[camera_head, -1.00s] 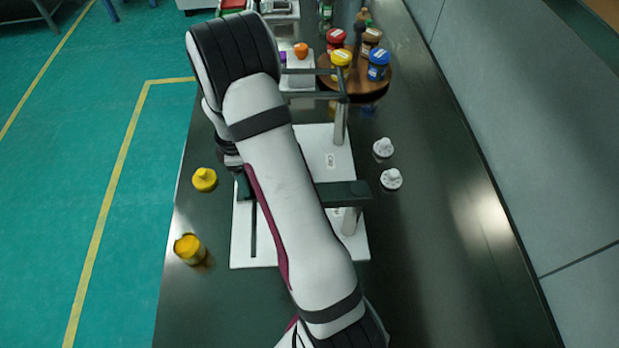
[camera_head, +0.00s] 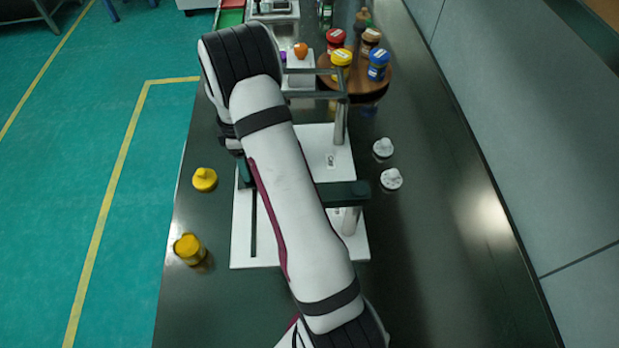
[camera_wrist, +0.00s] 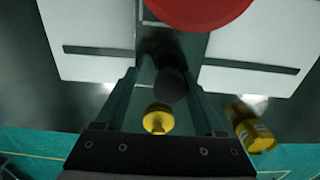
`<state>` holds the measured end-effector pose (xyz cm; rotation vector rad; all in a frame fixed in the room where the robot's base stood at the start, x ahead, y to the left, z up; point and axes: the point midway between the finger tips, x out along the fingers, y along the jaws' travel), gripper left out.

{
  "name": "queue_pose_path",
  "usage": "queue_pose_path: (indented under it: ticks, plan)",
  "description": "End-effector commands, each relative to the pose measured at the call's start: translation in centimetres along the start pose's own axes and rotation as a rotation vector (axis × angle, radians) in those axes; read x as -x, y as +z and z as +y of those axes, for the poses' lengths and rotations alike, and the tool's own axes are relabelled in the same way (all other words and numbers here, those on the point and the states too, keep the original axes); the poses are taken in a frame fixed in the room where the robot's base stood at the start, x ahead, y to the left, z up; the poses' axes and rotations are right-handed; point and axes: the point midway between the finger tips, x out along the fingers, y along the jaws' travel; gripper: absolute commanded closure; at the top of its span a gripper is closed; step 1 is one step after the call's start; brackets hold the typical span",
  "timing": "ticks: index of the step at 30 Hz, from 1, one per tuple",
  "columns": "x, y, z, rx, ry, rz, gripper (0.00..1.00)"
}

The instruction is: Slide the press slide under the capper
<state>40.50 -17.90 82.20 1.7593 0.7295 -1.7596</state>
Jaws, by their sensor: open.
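In the wrist view the two fingers of my gripper (camera_wrist: 166,110) are apart. A dark round knob (camera_wrist: 171,85), perhaps the press slide's handle, shows between them; contact cannot be told. A red disc (camera_wrist: 198,8) is at the top edge, and white plates with dark slots (camera_wrist: 92,40) lie on both sides. In the head view the white base plate (camera_head: 241,225) of the capper station shows a long slot at its left. A dark green bar (camera_head: 343,194), seemingly part of the capper, sticks out right of my arm. My arm hides my gripper and the middle of the station there.
A round brown tray (camera_head: 384,84) with several jars is behind. The counter's right side is clear.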

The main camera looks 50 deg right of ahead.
Motion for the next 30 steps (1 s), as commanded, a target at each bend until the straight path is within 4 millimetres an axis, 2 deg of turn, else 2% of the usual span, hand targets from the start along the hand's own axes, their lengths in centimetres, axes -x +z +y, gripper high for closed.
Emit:
queue_pose_path:
  ticks: [30]
  plan:
    - [0.0,0.0,6.2,0.000,0.002,0.000,0.30]
